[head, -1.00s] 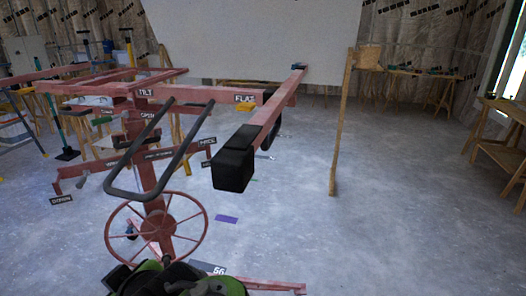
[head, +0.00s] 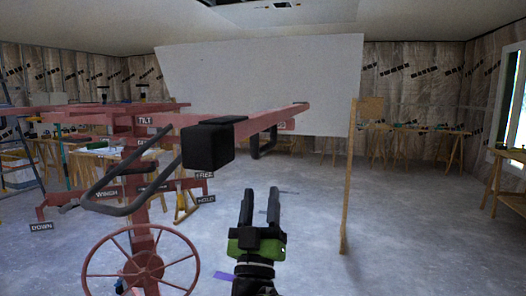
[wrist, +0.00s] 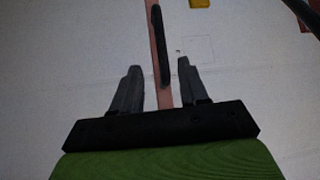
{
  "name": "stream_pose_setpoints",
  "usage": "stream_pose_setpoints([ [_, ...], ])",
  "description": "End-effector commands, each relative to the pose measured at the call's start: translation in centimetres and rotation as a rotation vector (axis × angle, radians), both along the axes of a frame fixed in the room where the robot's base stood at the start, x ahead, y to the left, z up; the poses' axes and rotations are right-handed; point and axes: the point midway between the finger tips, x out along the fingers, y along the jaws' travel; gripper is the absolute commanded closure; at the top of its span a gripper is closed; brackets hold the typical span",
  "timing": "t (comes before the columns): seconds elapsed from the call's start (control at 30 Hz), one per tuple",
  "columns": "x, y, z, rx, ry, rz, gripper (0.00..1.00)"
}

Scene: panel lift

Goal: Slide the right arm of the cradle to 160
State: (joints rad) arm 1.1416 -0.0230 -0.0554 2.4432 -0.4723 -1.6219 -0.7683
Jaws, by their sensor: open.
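The red panel lift (head: 135,185) stands at the left in the head view. A red cradle arm (head: 275,117) runs from a black block (head: 208,148) at its near end to the back right. A black loop handle (head: 265,147) hangs under it. No scale or 160 mark is legible. My gripper (head: 260,192) is open and empty, pointing up, below the arm in the picture. In the wrist view a red bar (wrist: 153,30) with a black handle (wrist: 160,50) shows between the fingers of my gripper (wrist: 158,66); the depth gap is unclear.
A crank wheel (head: 140,268) and a bent dark handlebar (head: 110,205) are at the lower left. A wooden post (head: 349,180) stands to the right. A large white panel (head: 260,75) is behind. Workbenches line the back wall. The floor at right centre is clear.

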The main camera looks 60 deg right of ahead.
Motion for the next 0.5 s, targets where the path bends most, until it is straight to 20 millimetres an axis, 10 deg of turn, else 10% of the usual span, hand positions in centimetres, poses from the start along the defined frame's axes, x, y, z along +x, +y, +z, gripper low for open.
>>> stream_pose_setpoints([
  [0.5,2.8,-7.6,8.4,0.001,0.002,0.004,0.56],
])
